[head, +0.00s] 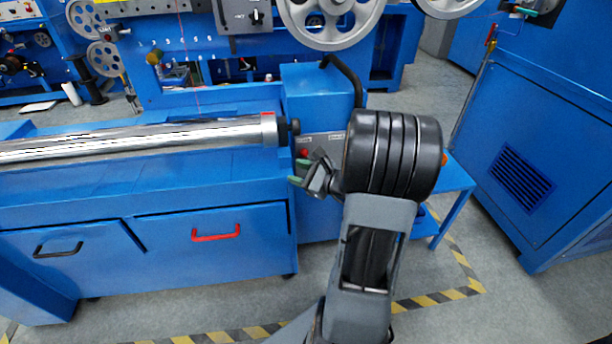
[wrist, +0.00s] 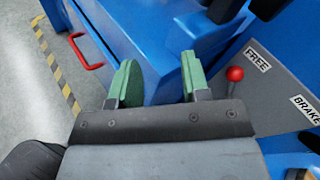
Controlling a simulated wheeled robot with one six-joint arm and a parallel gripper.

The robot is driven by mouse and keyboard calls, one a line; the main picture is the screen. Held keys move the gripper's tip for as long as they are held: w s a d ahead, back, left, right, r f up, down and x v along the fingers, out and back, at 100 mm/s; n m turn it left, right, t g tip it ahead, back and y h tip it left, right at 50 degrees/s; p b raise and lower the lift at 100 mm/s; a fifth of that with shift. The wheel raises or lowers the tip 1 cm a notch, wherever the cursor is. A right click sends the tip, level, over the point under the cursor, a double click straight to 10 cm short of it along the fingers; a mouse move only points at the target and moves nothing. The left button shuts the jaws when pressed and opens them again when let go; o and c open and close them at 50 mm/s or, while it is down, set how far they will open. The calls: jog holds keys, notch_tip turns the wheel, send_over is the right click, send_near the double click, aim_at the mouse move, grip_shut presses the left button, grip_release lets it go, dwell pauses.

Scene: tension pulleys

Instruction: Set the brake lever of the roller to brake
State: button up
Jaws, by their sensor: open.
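The brake lever has a red ball knob (wrist: 235,74) on a short stem. In the wrist view the knob sits close to the FREE label (wrist: 257,60) and farther from the BRAKE label (wrist: 306,109). The knob also shows small in the head view (head: 304,153), just above my gripper (head: 308,177). My gripper, with green fingers, also shows in the wrist view (wrist: 159,72). It is open and empty. The silver roller (head: 150,137) lies across the blue machine at left.
The blue machine body (wrist: 165,50) is close beyond the fingers. A black bent handle (head: 345,77) rises behind my arm. A red drawer handle (head: 216,233) protrudes below the roller. A blue cabinet (head: 540,140) stands at right. Floor with striped tape (head: 440,296) is open in front.

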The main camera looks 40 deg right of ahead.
aim_at(307, 155)
jog(key=d+f+m+t+h+b, duration=0.3)
jog(key=d+f+m+h, duration=0.35)
jog(key=d, duration=0.45)
jog(key=shift+m, duration=0.35)
jog(key=w+b, duration=0.3)
jog(key=w, duration=0.9)
jog(key=shift+w+a, duration=0.1)
jog(key=shift+a, duration=0.1)
grip_shut()
